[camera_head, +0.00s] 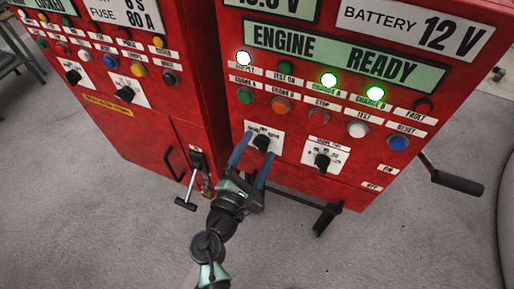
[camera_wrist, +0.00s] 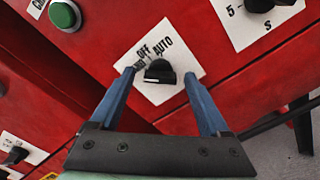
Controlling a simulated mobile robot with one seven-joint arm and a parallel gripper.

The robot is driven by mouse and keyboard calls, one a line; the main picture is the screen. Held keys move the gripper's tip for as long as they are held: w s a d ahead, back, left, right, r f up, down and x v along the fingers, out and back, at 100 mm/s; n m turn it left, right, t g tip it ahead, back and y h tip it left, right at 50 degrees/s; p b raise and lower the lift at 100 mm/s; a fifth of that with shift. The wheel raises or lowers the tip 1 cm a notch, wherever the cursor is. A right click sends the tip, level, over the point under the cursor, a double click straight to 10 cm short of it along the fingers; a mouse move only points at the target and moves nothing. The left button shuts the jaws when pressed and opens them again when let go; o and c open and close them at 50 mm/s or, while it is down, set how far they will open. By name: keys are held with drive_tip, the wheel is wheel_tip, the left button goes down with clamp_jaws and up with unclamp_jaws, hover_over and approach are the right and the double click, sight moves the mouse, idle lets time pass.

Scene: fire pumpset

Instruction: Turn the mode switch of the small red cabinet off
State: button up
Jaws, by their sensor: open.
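The red cabinet (camera_head: 300,175) on the right in the head view has a dark selector knob (camera_head: 262,142) on a white plate at its lower left. In the wrist view the plate (camera_wrist: 155,93) reads OFF and AUTO, with a third label partly hidden by the left finger. The black knob (camera_wrist: 159,70) sits at the plate's middle; I cannot surely tell which label it points to. My gripper (camera_head: 257,147) is open in front of it. In the wrist view the blue fingers of my gripper (camera_wrist: 159,76) stand on either side of the knob, with gaps visible.
A second knob (camera_head: 322,161) sits to the right on the same panel. Push buttons and lit lamps line the panel above. A black crank handle (camera_head: 458,182) sticks out at the right. Another red cabinet (camera_head: 128,130) with a T-handle lever (camera_head: 187,203) stands left.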

drive_tip(key=shift+w, duration=0.1)
clamp_jaws()
idle(0.4)
drive_tip(key=shift+d+f+m+b, duration=0.1)
drive_tip(key=shift+m+b, duration=0.3)
drive_tip(key=shift+b, duration=0.05)
drive_tip(key=m+b, duration=0.8)
idle(0.3)
unclamp_jaws()
